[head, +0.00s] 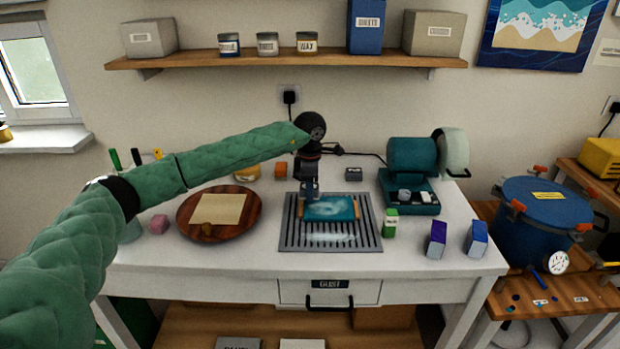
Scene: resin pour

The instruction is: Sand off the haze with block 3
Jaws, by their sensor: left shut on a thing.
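A teal resin piece (333,209) with wood at its ends lies on the slatted grey grate (289,238) in the middle of the table. A pale, whitish patch (330,238) shows just in front of it, over the slats. My left gripper (309,187) points down at the back left edge of the piece, shut on a small greyish block that the fingers mostly hide. I cannot tell whether the block touches the resin, nor read a number on it. A grey block (353,174) and an orange block (281,170) stand behind the grate. My right gripper is not in view.
A round wooden board (241,231) with a tan sheet and a pink block (159,224) are at left. The table's front strip is clear.

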